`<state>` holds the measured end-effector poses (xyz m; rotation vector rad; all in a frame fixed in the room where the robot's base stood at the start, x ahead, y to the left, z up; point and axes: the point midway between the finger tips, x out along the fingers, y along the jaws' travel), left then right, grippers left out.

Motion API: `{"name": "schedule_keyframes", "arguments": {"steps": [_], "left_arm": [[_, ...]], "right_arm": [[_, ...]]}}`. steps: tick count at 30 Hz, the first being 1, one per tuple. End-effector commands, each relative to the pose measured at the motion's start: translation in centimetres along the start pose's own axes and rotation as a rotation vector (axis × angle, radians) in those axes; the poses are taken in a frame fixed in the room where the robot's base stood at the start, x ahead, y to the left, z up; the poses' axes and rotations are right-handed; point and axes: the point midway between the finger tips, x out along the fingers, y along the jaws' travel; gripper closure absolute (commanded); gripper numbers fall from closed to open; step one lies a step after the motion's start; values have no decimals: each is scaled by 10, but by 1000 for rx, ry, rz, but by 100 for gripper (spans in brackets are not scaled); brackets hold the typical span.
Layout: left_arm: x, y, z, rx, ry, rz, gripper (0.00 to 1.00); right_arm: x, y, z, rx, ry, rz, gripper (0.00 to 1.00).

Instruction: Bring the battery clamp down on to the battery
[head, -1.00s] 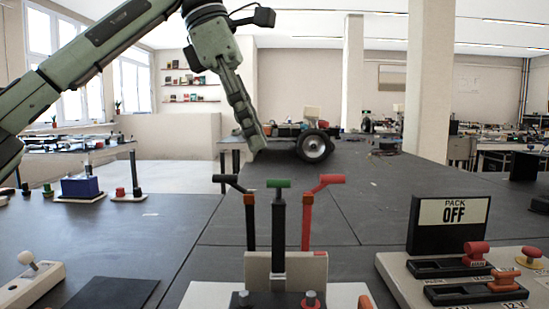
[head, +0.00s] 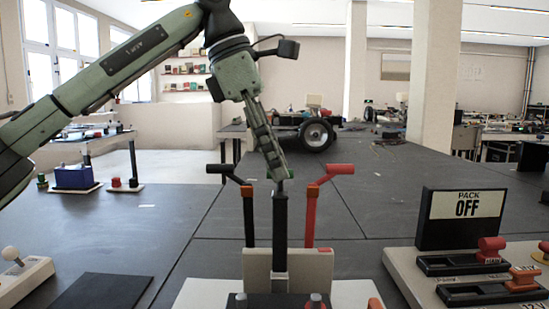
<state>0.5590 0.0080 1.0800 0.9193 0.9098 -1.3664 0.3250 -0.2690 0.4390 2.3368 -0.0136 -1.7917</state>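The battery clamp is an upright black lever (head: 280,225) in the middle of the head view, standing in front of a pale block (head: 262,268). Its green top grip is hidden behind my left gripper (head: 281,176). The gripper points down at the lever's top and overlaps it; contact and finger opening cannot be made out. What looks like the battery's dark top (head: 278,301), with two posts, shows at the bottom edge, mostly cut off. The lever stands upright above it. My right gripper is out of view.
A black-handled lever (head: 248,215) and a red-handled lever (head: 311,210) flank the clamp lever closely. A switch panel with a PACK OFF sign (head: 461,215) stands at right. A pale joystick box (head: 20,275) and a dark pad (head: 100,291) lie at left.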

Motion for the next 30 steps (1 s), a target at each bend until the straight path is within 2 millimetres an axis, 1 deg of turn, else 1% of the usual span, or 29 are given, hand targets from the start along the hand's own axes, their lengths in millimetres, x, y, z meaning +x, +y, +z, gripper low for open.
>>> {"name": "schedule_keyframes", "arguments": {"steps": [5,13,25,30], "left_arm": [[0,0,0,-1,0,0,66],[0,0,0,-1,0,0,99],[0,0,0,0,0,2,100],[-1,3,0,9,-1,26,100]], "right_arm": [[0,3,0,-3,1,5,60],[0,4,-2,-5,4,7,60],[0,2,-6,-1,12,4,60],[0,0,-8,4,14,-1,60]]}}
